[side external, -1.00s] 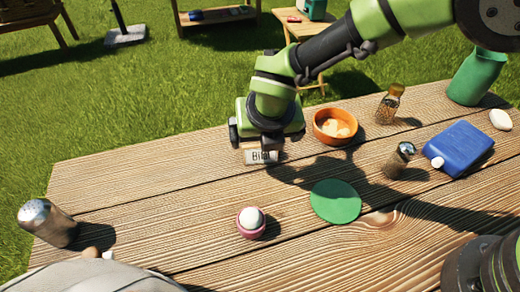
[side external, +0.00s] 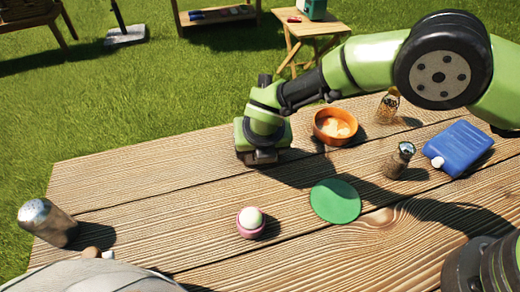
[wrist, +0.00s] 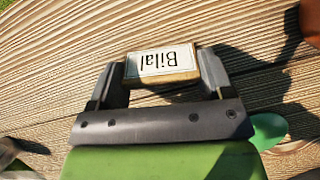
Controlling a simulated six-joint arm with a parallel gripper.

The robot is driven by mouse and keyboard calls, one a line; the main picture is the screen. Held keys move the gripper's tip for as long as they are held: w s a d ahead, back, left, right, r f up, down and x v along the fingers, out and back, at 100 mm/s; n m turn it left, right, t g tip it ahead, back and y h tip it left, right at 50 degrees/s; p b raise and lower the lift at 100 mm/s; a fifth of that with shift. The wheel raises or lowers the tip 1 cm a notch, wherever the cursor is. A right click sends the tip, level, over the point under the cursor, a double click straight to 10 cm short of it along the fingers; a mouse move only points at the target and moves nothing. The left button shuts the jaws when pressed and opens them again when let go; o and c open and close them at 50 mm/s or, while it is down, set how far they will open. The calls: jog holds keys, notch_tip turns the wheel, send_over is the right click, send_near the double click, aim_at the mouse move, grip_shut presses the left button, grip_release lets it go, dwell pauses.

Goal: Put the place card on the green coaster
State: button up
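The place card (wrist: 163,60), a small wooden block with a white face reading "Bilal", sits between the two fingers of my gripper (wrist: 164,74) in the wrist view. The fingers touch it at both ends. In the side view my gripper (side external: 260,157) points down over the far middle of the table, and the card is hidden there. I cannot tell the gap between card and table. The green coaster (side external: 335,201) lies flat and bare, nearer the camera and to the right of my gripper. Its edge shows at the lower right of the wrist view (wrist: 268,130).
An orange bowl (side external: 335,126) stands right of my gripper. A glass shaker (side external: 398,160), a spice bottle (side external: 388,105) and a blue flask (side external: 460,148) are farther right. A pink egg cup (side external: 250,224) with an egg stands left of the coaster. A metal shaker (side external: 47,222) leans at far left.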

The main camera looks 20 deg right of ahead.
jog(key=shift+c, duration=1.1)
notch_tip(320, 180, up, 10)
jog(key=shift+r, duration=0.1)
jog(key=m, duration=0.1)
jog(key=m+g+h, duration=0.4)
jog(key=m, duration=1.1)
send_over(342, 198)
jog(key=a, duration=0.1)
notch_tip(342, 198, down, 9)
jog(key=shift+a+f, duration=0.15)
jog(key=o, duration=1)
jog(key=shift+f, duration=0.15)
